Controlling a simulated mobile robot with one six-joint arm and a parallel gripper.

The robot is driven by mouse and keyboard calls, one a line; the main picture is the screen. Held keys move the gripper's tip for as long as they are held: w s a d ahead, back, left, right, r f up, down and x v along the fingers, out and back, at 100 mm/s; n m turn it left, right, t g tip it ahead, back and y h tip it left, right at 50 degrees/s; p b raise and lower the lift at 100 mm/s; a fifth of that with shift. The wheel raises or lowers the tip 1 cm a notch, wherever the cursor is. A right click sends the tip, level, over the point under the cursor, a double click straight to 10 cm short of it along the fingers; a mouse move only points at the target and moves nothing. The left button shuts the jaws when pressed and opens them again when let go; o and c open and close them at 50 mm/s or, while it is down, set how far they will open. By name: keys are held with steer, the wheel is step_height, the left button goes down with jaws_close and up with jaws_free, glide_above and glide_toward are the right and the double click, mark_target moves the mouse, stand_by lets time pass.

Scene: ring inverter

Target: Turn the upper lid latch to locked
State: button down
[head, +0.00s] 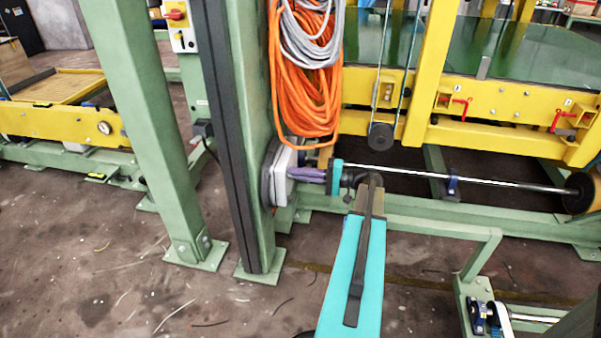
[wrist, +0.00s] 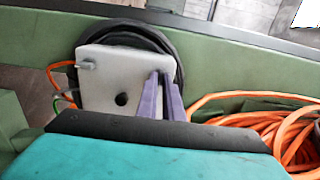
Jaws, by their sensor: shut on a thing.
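A light grey lid (wrist: 112,75) with rounded corners sits in front of a round black rim on the green post. In the head view the lid (head: 281,178) is seen nearly edge-on. My gripper (wrist: 160,76) reaches to the lid with its two purple fingers; in the head view my gripper (head: 293,173) meets the lid's right side. The fingers are shut on the upper lid latch, which they mostly hide, so its turn angle cannot be told. Another small metal latch (wrist: 87,66) shows free at the lid's opposite edge. A dark round spot (wrist: 121,99) lies between them.
Coiled orange cable (head: 305,90) hangs on the post just above the lid; it also shows in the wrist view (wrist: 270,125). A green post (head: 150,120) stands left. A metal shaft (head: 450,178) and yellow frame (head: 490,100) lie right.

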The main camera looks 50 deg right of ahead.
steer(key=c, duration=1.9)
jaws_free()
steer(key=shift+d, duration=0.1)
steer(key=shift+r, duration=0.15)
step_height(320, 180, up, 3)
steer(key=shift+r+p, duration=0.1)
steer(key=shift+p, duration=0.6)
steer(key=shift+o, duration=0.7)
steer(key=shift+s+a+r, duration=0.2)
steer(key=shift+s, duration=0.05)
steer(key=s+a, duration=0.1)
steer(key=s+a+p, duration=0.1)
steer(key=s, duration=0.1)
steer(key=shift+a+r, duration=0.3)
steer(key=shift+r, duration=0.1)
steer(key=shift+c, duration=0.7)
steer(key=s+a+p, duration=0.1)
steer(key=s+a, duration=0.6)
steer(key=s, duration=0.2)
steer(key=shift+r+p, duration=0.2)
steer(key=shift+p, duration=0.1)
